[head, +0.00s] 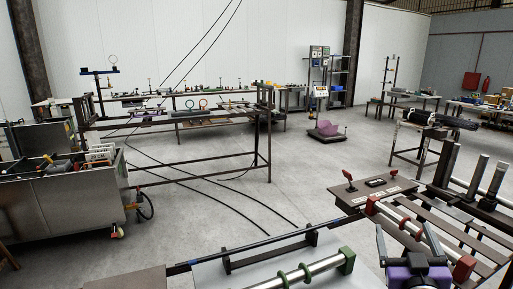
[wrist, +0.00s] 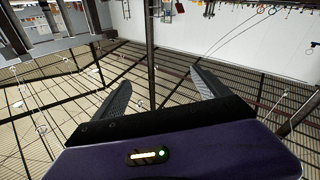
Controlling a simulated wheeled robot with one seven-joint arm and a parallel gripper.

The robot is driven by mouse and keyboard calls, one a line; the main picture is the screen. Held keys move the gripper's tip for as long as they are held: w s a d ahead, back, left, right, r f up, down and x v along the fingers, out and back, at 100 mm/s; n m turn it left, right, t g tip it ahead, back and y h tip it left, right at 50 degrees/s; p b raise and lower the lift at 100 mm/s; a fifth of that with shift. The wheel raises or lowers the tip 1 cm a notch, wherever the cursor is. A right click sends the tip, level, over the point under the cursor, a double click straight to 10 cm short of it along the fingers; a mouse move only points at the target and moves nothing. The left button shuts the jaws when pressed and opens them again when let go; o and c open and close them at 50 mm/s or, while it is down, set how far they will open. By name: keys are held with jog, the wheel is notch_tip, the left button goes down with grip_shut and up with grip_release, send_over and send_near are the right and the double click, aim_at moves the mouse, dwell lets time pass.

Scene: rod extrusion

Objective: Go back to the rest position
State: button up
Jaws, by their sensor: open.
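My gripper (head: 405,232) is at the bottom right of the head view, with a purple body and dark fingers pointing up. In the wrist view my gripper (wrist: 160,80) has its two fingers spread wide with nothing between them. The wrist view looks toward the ceiling and walls, upside down. In the head view a metal rod with green rings (head: 310,268) lies on the bench at the bottom, left of my gripper. A rod with red end blocks (head: 402,222) lies beyond my gripper, and they overlap in the picture; I cannot tell the gap.
A small panel with red knobs (head: 376,190) stands behind the rods. Upright dark-based cylinders (head: 488,188) stand at the right. A metal cart with tools (head: 62,205) is at the left. Dark cables (head: 215,190) cross the floor. The middle floor (head: 310,175) is mostly clear.

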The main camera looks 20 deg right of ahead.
jog(key=s+a+f+n+y, duration=0.1)
jog(key=s+a+f+y, duration=0.2)
jog(key=s+a, duration=0.6)
jog(key=s+a+f+n+g+y, duration=0.1)
jog(key=s+a+f+y, duration=0.3)
jog(key=s+a, duration=0.5)
jog(key=s+a+f+n+y, duration=0.1)
jog(key=s+a+f+y, duration=0.2)
jog(key=s, duration=1.3)
jog(key=a+f, duration=0.3)
jog(key=a, duration=0.3)
jog(key=shift+n+g, duration=0.4)
